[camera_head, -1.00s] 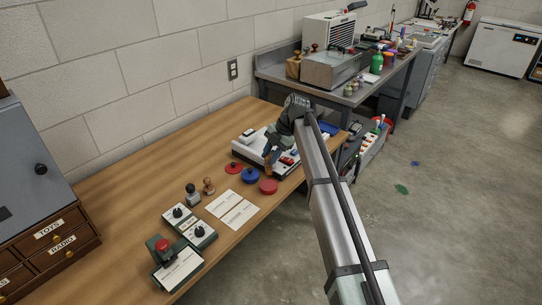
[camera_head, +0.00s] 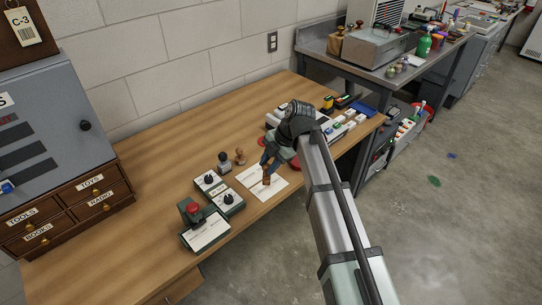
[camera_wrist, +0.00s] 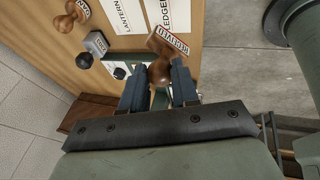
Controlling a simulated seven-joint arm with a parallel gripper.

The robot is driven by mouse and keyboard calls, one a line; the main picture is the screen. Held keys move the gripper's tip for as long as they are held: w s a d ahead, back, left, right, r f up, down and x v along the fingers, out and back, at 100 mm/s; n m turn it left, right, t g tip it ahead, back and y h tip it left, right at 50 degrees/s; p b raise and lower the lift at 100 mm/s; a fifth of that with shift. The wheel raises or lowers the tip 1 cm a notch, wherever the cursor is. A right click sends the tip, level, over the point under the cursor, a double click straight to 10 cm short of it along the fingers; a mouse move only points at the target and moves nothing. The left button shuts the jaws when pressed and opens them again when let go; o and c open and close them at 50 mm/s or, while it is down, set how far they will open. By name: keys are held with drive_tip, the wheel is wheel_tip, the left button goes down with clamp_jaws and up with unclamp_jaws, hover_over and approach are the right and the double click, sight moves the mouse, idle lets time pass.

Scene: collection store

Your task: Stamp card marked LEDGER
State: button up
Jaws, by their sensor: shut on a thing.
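My gripper (camera_head: 268,167) is shut on a wooden-handled stamp (camera_wrist: 160,70). The card marked LEDGER (camera_wrist: 180,14) lies partly behind the stamp there, beside a card marked LANTERN (camera_wrist: 129,15). In the head view the white cards (camera_head: 253,175) lie on the wooden desk under my gripper, and the held stamp (camera_head: 267,180) is over them. I cannot tell whether it touches a card. A red ink pad (camera_head: 261,141) shows partly behind my arm.
A dark-handled stamp (camera_head: 224,162) and a wooden stamp (camera_head: 240,157) stand left of the cards. Knobbed boxes (camera_head: 217,192) and a red-knobbed device (camera_head: 193,210) holding a card are nearer. A drawer cabinet (camera_head: 70,212) is at left. The desk's back middle is clear.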

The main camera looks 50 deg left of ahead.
sight(269, 178)
drive_tip(key=shift+f, duration=3)
drive_tip(key=shift+f, duration=0.5)
drive_tip(key=shift+r, duration=0.1)
drive_tip(key=shift+r, duration=3.4)
drive_tip(key=shift+w, duration=0.1)
